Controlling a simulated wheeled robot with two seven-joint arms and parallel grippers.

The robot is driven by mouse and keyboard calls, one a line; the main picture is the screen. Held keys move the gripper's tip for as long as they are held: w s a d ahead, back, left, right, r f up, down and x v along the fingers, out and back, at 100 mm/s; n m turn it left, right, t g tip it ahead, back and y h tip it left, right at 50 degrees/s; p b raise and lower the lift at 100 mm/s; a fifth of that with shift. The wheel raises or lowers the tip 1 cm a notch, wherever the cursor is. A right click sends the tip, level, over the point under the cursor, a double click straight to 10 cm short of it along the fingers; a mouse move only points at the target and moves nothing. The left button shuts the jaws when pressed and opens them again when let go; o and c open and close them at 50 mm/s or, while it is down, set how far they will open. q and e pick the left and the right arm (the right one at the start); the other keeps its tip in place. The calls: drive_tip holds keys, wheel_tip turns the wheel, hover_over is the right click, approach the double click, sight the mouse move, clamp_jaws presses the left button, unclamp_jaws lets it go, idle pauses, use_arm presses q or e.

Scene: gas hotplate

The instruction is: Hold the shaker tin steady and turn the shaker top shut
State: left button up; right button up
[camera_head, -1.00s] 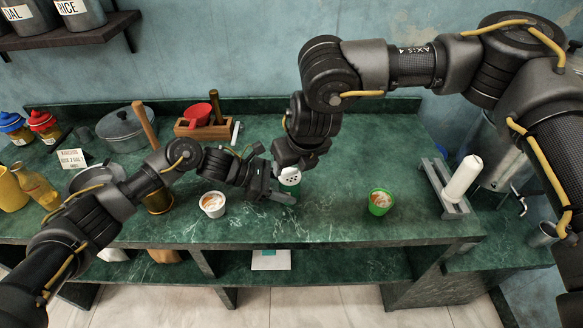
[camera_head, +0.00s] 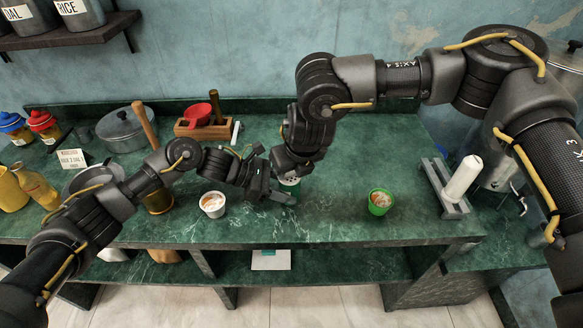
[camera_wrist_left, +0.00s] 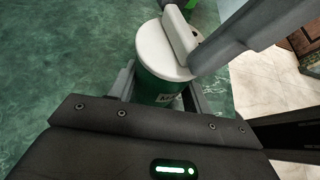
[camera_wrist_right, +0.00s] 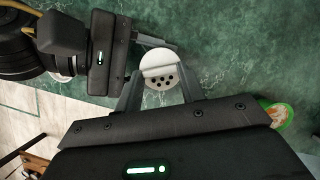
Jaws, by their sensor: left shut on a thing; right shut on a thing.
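The shaker tin is green and stands upright on the green marble counter. In the left wrist view its green body (camera_wrist_left: 155,88) sits between the fingers of my left gripper (camera_wrist_left: 165,85), which is shut on it. The white shaker top (camera_wrist_right: 158,68) has several dark holes on one half, and a plain half beside them. My right gripper (camera_wrist_right: 160,85) comes down from above and is shut on the top, one finger on each side. In the head view both grippers meet at the tin, and the right one hides most of the top (camera_head: 291,181).
A white cup (camera_head: 213,205) stands to the left and a green cup (camera_head: 380,202) to the right on the counter. The counter between tin and green cup is clear.

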drive_tip(key=shift+m, duration=0.3)
drive_tip(key=m+h, duration=0.1)
drive_tip(key=m, duration=0.3)
drive_tip(key=shift+a+h, duration=0.3)
drive_tip(key=shift+h, duration=0.1)
drive_tip(key=shift+a+m+h, duration=0.15)
drive_tip(key=shift+m+h, duration=0.65)
drive_tip(key=shift+m, duration=1.5)
drive_tip(key=o, duration=1)
